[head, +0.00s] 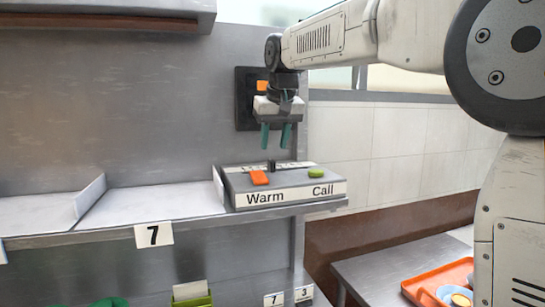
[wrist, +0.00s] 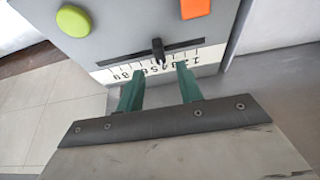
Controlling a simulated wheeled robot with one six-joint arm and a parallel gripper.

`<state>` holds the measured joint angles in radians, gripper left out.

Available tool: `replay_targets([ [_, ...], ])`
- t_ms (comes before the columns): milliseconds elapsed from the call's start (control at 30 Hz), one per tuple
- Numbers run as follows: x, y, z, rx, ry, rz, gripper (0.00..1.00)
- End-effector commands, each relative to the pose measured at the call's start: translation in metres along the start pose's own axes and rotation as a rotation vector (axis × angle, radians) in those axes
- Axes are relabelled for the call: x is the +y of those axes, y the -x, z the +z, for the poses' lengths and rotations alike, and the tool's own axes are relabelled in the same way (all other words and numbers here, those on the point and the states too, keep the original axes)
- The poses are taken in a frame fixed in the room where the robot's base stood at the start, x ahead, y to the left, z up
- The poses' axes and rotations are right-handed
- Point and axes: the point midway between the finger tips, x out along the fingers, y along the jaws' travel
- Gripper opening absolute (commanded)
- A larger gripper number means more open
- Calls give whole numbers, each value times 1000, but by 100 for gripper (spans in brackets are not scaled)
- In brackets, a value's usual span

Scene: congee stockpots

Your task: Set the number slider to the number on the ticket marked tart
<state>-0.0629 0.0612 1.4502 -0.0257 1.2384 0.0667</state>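The number slider is a black knob (head: 271,166) on the grey control box (head: 232,188); it also shows in the wrist view (wrist: 158,50), in a dark slot beside a white strip of numbers (wrist: 190,62). The strip is upside down there, and I cannot tell which number the knob is at. My gripper (head: 275,147) hangs above the box with its teal fingers apart and empty. In the wrist view my gripper (wrist: 158,78) has the knob in line with the gap between its fingers. I see no ticket with the word tart legible.
The box has an orange Warm button (head: 260,178) and a green Call button (head: 316,174). Number cards 7 (head: 154,235), 7 (head: 273,299) and 3 (head: 304,293) show on the shelves. A green holder (head: 192,300) holds a card. An orange tray (head: 425,283) stands at lower right.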

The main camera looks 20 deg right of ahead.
Motion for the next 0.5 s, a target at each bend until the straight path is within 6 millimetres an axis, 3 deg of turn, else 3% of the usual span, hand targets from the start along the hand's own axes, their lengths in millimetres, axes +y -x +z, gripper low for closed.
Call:
replay_targets([
  [233, 0, -39, 1, -2, 0, 0, 36],
  [500, 0, -52, 0, 0, 0, 0, 36],
])
